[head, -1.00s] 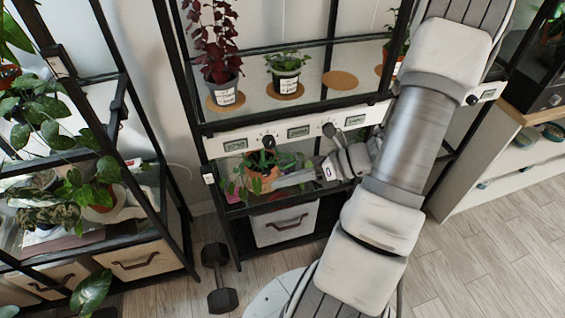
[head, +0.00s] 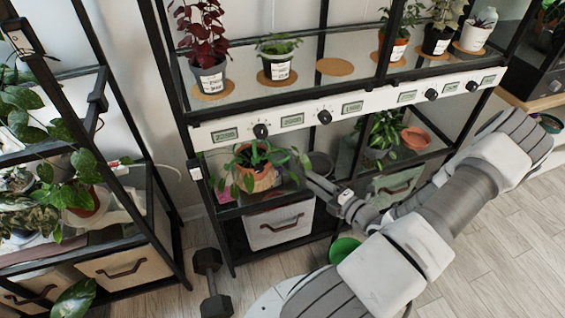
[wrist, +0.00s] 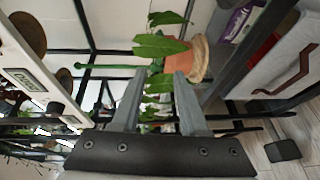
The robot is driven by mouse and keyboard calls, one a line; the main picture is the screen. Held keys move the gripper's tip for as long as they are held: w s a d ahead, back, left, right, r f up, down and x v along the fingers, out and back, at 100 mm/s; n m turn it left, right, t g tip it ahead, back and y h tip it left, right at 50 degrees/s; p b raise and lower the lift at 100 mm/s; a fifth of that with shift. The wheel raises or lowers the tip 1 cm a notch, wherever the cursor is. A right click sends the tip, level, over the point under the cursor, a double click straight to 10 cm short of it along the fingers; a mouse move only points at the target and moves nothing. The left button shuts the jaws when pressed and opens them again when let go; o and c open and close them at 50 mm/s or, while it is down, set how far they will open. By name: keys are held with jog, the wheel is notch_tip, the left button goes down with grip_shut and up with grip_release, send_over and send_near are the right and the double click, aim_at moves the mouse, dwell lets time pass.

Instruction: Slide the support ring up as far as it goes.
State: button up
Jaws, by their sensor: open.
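A leafy plant in a terracotta pot (head: 262,181) stands on the lower shelf at the left; it also shows sideways in the wrist view (wrist: 208,60). A thin green stake (wrist: 110,66) runs from the plant, its knobbed end at the left of the wrist view. I cannot make out the support ring; leaves cover much of the stake. My gripper (head: 311,178) is just right of the potted plant in the head view. In the wrist view its two fingers (wrist: 160,75) are apart and empty, with leaves beyond and between the tips.
A white control strip with knobs (head: 325,117) runs above the lower shelf. Potted plants stand on the upper shelf. A dark pot (head: 320,165) sits behind my gripper. A white drawer (head: 280,226) is below. A dumbbell (head: 208,262) lies on the floor.

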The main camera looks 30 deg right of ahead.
aim_at(283, 159)
jog(key=shift+w+a+f+b, duration=0.3)
jog(key=shift+w+b, duration=0.25)
jog(key=shift+w, duration=1.65)
jog(key=shift+w+a+f+b, duration=0.3)
jog(key=shift+w+b, duration=0.3)
jog(key=shift+w, duration=1.65)
jog(key=shift+w+a+f+b, duration=0.2)
jog(key=shift+w+a+b, duration=0.3)
jog(key=shift+w, duration=1.7)
jog(key=shift+d, duration=0.1)
jog(key=shift+c, duration=0.3)
grip_shut()
